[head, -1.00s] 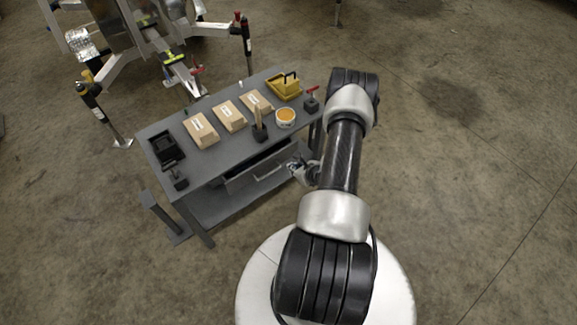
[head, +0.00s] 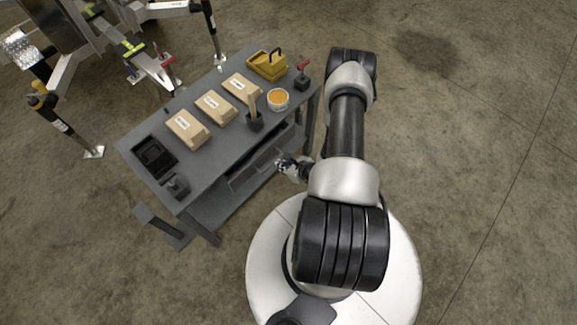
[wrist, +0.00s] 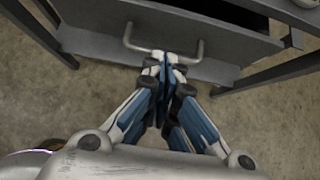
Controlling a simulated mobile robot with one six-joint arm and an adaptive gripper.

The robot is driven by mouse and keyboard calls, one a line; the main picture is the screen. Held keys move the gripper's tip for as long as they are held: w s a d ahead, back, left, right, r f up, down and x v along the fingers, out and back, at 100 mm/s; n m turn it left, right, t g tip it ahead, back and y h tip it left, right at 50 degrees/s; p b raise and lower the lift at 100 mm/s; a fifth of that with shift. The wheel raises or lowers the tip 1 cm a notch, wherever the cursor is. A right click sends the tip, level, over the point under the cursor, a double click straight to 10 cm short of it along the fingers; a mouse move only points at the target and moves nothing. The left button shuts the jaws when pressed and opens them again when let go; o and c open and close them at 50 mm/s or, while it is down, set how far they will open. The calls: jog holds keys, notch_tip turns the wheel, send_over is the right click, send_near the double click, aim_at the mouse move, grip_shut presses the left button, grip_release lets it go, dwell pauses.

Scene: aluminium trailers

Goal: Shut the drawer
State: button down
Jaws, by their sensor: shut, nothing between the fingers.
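The grey drawer (head: 243,180) under the workbench top stands partly open, its front out from the bench's near side. In the wrist view the drawer front (wrist: 100,30) spans the top, with a dark gap behind its upper edge at the right. Its bar handle (wrist: 199,52) runs across the front. My gripper (head: 282,161) is at the drawer front in the head view. In the wrist view my gripper (wrist: 165,60) is shut and empty, its fingertips at the middle of the handle. I cannot tell whether they touch it.
The grey workbench (head: 215,160) carries several cardboard boxes (head: 187,128), a black tray (head: 154,157), a yellow bin (head: 267,65), an orange-filled tub (head: 278,98) and a tool holder (head: 254,122). A bench leg (wrist: 280,72) stands right of the drawer. The floor at right is clear.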

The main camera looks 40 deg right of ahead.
aim_at(273, 161)
jog(key=b+x, duration=0.1)
jog(key=x, duration=0.3)
jog(key=shift+f, duration=0.1)
jog(key=shift+w+b, duration=0.45)
jog(key=shift+w, duration=0.8)
jog(key=shift+w+a, duration=0.1)
jog(key=shift+w, duration=0.6)
jog(key=shift+r, duration=0.2)
